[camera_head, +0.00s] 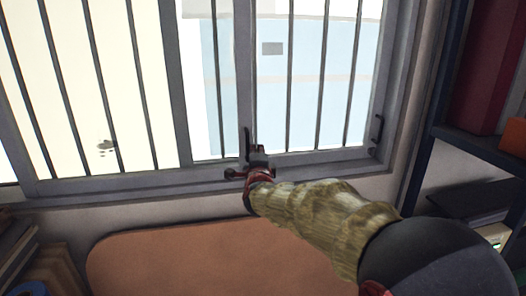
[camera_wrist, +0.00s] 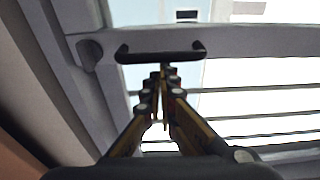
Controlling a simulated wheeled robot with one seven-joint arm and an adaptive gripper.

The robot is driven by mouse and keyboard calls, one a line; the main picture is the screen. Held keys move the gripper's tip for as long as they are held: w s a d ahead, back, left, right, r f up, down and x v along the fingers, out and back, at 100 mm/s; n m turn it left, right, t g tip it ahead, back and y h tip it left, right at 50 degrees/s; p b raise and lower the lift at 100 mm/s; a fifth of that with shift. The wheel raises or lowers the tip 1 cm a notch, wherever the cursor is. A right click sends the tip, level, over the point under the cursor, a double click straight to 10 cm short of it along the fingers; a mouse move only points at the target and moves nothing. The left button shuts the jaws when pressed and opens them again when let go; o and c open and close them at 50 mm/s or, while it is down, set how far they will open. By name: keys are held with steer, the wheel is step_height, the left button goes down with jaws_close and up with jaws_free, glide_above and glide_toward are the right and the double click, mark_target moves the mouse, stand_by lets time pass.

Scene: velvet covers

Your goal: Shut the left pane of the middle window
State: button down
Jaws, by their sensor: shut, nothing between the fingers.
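A barred window with a grey frame (camera_head: 110,184) fills the upper part of the head view. A grey upright (camera_head: 173,80) and a second upright (camera_head: 243,60) stand near its middle. A dark handle (camera_head: 247,143) is low on the second upright; in the wrist view a dark bar handle (camera_wrist: 160,54) lies just beyond the fingertips. My gripper (camera_head: 258,158) is at the lower end of this handle in the head view. In the wrist view my gripper (camera_wrist: 163,72) is shut and empty, its tips close to the handle's middle. I cannot tell whether they touch.
Another dark handle (camera_head: 376,132) is on the right side of the frame. Below the sill is an orange-brown panel (camera_head: 190,262). A dark shelf (camera_head: 475,150) with red and orange items stands at the right. Brown objects (camera_head: 50,270) are at the lower left.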

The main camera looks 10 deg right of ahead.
steer(key=a, duration=2.1)
steer(key=shift+p, duration=0.35)
